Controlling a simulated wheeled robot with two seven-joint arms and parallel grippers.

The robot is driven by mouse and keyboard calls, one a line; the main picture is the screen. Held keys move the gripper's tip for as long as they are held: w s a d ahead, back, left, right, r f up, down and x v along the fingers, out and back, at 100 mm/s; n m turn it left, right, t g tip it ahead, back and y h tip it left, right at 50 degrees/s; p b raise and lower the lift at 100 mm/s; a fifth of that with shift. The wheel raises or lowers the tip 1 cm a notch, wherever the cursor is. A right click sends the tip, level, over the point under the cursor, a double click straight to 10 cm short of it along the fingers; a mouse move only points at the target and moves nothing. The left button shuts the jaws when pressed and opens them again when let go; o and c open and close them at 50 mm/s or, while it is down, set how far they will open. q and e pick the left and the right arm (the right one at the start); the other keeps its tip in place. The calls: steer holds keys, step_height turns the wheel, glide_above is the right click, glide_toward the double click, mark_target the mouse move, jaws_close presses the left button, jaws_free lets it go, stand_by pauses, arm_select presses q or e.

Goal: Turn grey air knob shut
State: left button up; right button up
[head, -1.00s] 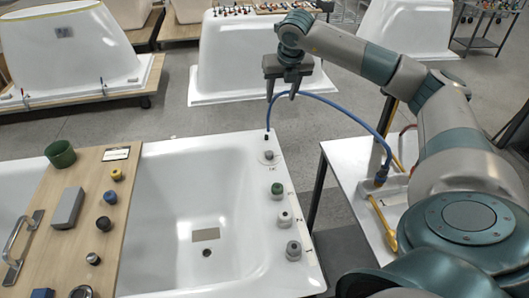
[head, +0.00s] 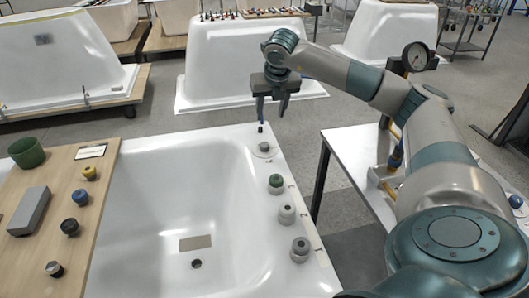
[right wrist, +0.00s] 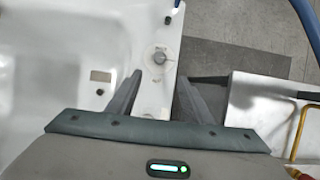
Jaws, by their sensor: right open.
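A small grey knob (head: 264,147) sits on a round pale plate at the far right corner of the bathtub's rim. It also shows in the right wrist view (right wrist: 159,58), just beyond the fingertips. Along the same rim nearer me are a green knob (head: 276,183), a light grey knob (head: 287,213) and a darker grey knob (head: 300,248). I cannot tell which grey one is the air knob. My right gripper (head: 270,117) points down, open and empty, near the far corner knob; its spread fingers also show in the right wrist view (right wrist: 160,78). My left gripper is out of view.
The white bathtub (head: 170,215) has a wooden board (head: 100,190) across its left with a green cup (head: 27,152), a grey block (head: 28,211) and small knobs. A white side table (head: 350,155) with a gauge (head: 416,56) stands right, beyond a floor gap.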

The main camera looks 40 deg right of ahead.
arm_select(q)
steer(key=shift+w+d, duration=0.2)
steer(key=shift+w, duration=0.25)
arm_select(e)
steer(key=shift+f, duration=0.4)
steer(key=p, duration=0.1)
glide_toward(265, 144)
steer(key=p+x, duration=0.2)
steer(key=x, duration=0.5)
steer(key=shift+f, duration=0.1)
steer(key=shift+w+d+f, duration=0.15)
steer(key=shift+w+f, duration=0.1)
steer(key=shift+f, duration=0.3)
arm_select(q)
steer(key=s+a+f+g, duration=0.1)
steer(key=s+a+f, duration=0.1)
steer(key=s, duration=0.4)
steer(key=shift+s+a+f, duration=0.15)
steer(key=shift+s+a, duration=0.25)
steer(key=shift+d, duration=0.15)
